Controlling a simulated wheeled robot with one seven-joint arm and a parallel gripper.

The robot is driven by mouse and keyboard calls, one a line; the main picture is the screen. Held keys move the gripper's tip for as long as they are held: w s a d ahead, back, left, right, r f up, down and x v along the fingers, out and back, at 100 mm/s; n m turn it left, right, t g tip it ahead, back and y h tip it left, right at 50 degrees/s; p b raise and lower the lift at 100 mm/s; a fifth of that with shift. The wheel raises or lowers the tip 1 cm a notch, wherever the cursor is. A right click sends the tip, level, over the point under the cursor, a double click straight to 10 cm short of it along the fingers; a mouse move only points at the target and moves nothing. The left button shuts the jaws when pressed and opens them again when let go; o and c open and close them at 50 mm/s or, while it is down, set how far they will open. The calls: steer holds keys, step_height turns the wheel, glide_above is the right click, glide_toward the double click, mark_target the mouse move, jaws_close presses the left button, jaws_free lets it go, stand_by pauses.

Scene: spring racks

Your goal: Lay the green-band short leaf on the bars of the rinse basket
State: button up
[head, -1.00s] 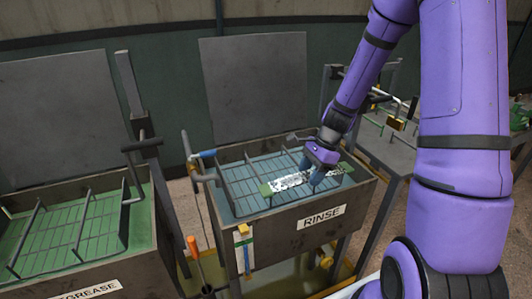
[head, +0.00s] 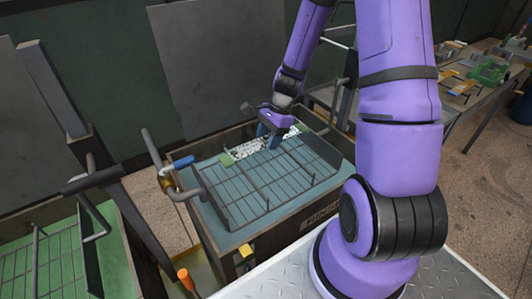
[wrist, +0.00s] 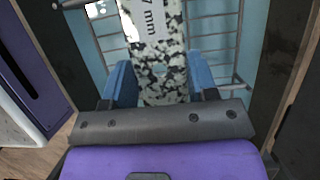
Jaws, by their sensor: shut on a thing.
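The green-band short leaf (head: 252,148) is a flat, mottled black-and-white strip with green ends. In the head view it lies along the far side of the rinse basket (head: 262,200), a dark wire basket in a tank of blue liquid. My gripper (head: 270,135) is shut on the leaf near its right part. In the wrist view the leaf (wrist: 155,50) runs between the two blue fingers (wrist: 155,85), with "7 mm" printed on it and basket bars behind. I cannot tell whether the leaf touches the bars.
The rinse tank's raised lid (head: 215,75) stands behind the basket. A green-liquid tank (head: 65,265) with a basket is at the left. A dark post with a handle (head: 60,100) rises between them. A bench with parts (head: 475,75) is at the far right.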

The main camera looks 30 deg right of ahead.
steer(key=shift+f, duration=3.25)
steer(key=shift+f, duration=0.5)
steer(key=o, duration=1.3)
steer(key=shift+r, duration=0.1)
